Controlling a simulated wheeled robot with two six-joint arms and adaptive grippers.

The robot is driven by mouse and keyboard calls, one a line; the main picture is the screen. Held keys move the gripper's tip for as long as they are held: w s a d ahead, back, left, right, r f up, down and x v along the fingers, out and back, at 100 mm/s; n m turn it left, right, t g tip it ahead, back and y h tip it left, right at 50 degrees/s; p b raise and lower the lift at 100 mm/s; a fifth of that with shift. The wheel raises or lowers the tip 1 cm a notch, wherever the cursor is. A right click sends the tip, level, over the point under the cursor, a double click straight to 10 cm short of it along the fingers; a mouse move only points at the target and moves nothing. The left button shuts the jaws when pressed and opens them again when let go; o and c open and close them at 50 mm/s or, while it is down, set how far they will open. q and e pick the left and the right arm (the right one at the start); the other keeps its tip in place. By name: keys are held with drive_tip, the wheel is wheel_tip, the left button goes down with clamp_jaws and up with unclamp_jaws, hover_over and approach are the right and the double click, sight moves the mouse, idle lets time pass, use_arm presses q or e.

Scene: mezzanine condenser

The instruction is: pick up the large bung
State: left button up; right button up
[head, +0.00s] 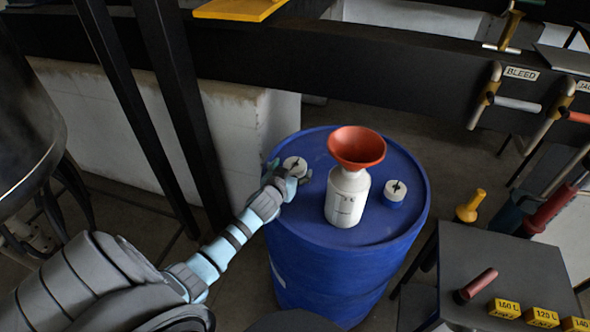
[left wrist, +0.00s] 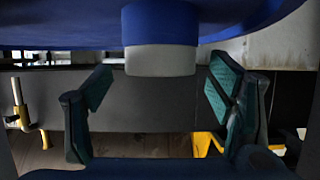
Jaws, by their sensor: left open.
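A white bung (head: 295,165) with a dark cross-shaped mark sits on the left of the blue drum's top (head: 300,210). A similar white bung (head: 396,188) sits on a blue collar at the right. I take the left one for the large bung, though their sizes are hard to compare. My left gripper (head: 289,177) is open at the left bung, with a finger on either side. In the left wrist view, which looks upside down, the white bung (left wrist: 160,60) on its blue collar shows between the spread fingertips (left wrist: 160,78), with gaps on both sides. My right gripper is out of view.
A white bottle (head: 346,200) with an orange funnel (head: 357,147) in its mouth stands between the bungs, close right of my gripper. Dark posts (head: 180,110) rise behind my left arm. A grey table (head: 500,265) with handles and yellow labelled blocks stands at the right.

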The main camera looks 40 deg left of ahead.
use_arm(q)
drive_tip(key=shift+s, duration=0.1)
drive_tip(key=c, duration=1.2)
drive_tip(key=shift+r, duration=0.1)
